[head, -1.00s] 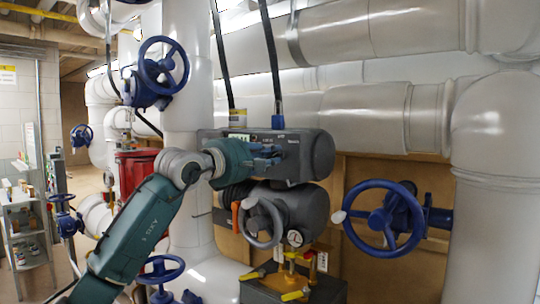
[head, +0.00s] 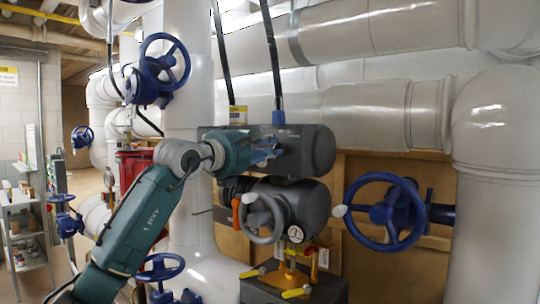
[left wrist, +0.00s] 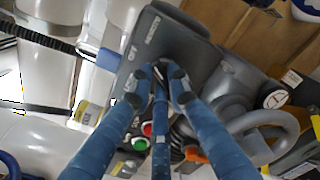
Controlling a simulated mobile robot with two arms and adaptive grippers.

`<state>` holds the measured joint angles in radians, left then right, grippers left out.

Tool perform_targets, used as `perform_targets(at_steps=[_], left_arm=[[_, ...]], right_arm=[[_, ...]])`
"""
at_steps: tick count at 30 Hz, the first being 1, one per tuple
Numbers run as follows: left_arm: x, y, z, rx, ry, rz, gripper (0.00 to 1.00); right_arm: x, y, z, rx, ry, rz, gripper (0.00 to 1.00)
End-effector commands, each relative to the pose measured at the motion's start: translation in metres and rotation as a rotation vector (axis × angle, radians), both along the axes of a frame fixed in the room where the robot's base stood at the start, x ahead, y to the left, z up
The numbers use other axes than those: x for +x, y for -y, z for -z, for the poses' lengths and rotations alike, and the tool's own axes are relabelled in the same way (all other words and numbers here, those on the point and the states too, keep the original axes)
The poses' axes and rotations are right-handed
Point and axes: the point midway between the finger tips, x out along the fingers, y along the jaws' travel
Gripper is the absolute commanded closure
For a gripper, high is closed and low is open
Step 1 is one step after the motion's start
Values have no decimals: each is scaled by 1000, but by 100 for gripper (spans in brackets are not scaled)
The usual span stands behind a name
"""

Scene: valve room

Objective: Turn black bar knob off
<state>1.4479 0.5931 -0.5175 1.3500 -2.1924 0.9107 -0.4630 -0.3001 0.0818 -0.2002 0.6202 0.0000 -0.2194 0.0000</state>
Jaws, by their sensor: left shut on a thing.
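The black bar knob (left wrist: 161,68) is on the face of the upper grey actuator box (head: 306,150). It is mostly hidden behind my fingers, and only a dark bit shows between the tips in the left wrist view. My left gripper (head: 268,150) is at the front of that box, with its blue fingers closed together on the knob. It also shows in the left wrist view (left wrist: 166,80). The knob's exact angle cannot be told. My right gripper is in neither view.
A red button (left wrist: 147,129) and a green button (left wrist: 140,144) sit beside my fingers. A grey handwheel (head: 264,218) is below the box. A blue handwheel (head: 385,212) stands to the right. Large white pipes (head: 365,115) run behind. A black cable (head: 273,60) comes down into the box.

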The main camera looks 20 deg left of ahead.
Motion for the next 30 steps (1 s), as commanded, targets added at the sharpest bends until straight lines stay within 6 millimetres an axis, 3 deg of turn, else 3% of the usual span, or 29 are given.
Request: perform_targets(at_steps=[15,30], left_arm=[[0,-2,1,-395,-140,1,100],[0,-3,0,-523,-185,1,100]], right_arm=[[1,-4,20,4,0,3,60],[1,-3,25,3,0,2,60]])
